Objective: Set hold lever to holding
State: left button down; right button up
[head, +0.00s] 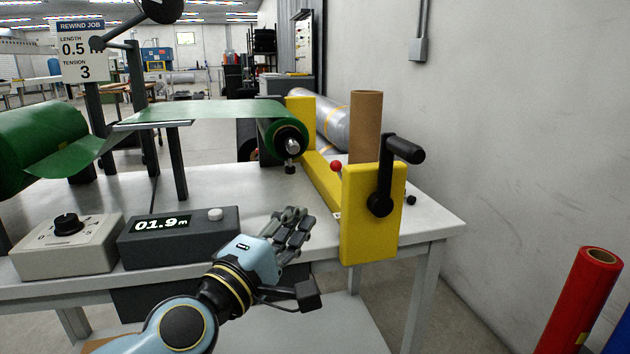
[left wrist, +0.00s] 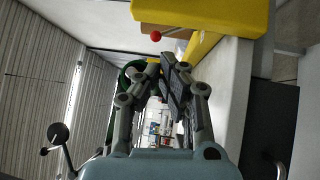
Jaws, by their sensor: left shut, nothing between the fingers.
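A small red ball knob (head: 336,166), possibly the end of the hold lever, shows just left of the yellow block (head: 358,225); I cannot tell its setting. In the left wrist view the red ball (left wrist: 155,36) sits on a thin rod beside the yellow block, beyond the fingertips. A black crank (head: 386,175) with a side handle is on the block's front. My left gripper (head: 296,220) is shut and empty, above the table's front edge, below and left of the red ball and apart from it. Its fingers also show in the left wrist view (left wrist: 168,70). My right gripper is out of view.
A dark box with a 01.9 m display (head: 180,236) and a beige dial box (head: 66,245) stand at the table's front left. A green roll (head: 284,135) and a cardboard tube (head: 366,125) are behind.

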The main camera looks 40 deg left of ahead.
pick_arm(q)
jog(key=a+n+y, duration=0.3)
jog(key=a+n, duration=0.1)
jog(key=shift+s+a+f+y, duration=0.15)
jog(key=shift+f+y, duration=0.05)
jog(key=shift+y, duration=0.2)
jog(key=w+r+p, duration=0.1)
jog(key=w+r, duration=0.1)
jog(key=w, duration=1.1)
jog(key=shift+a+r, duration=0.35)
jog(key=shift+a, duration=0.1)
